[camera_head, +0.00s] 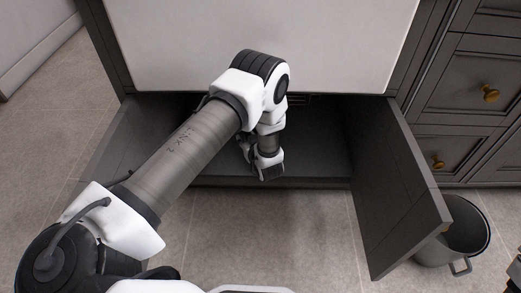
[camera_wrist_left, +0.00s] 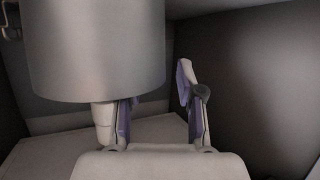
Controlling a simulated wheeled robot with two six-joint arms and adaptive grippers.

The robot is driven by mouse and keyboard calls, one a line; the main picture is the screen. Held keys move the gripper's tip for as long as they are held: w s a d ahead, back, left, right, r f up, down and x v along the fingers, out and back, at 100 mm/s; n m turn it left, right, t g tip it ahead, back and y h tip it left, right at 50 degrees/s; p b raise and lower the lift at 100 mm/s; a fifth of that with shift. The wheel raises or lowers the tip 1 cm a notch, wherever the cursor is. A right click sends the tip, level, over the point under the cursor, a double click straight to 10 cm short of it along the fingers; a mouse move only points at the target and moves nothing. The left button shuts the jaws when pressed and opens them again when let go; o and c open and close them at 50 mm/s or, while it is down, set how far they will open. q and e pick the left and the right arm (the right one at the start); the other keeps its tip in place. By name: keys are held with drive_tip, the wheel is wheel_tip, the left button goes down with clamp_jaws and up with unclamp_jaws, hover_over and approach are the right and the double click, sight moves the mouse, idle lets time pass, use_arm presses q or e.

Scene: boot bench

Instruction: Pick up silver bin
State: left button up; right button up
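A grey metal bin (camera_head: 466,240) with a loop handle stands on the floor at the right of the head view, beside the open cabinet door. My left gripper (camera_head: 256,163) hangs inside the low open cabinet. In the left wrist view my left gripper (camera_wrist_left: 150,105) has its fingers apart, with a visible gap. A smooth silver cylinder (camera_wrist_left: 98,50) fills the upper left of that view and covers part of one finger. I cannot tell whether the cylinder is the silver bin, nor whether the finger touches it. My right gripper is not clearly in view.
The cabinet's right door (camera_head: 395,190) and left door (camera_head: 125,140) stand open, with its dark floor (camera_head: 320,160) between them. A pale panel (camera_head: 330,45) overhangs the cabinet. Drawers with brass knobs (camera_head: 490,93) are at the right. Tiled floor (camera_head: 290,230) is clear in front.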

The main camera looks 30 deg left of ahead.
use_arm(q)
clamp_jaws()
drive_tip(key=shift+r, duration=0.15)
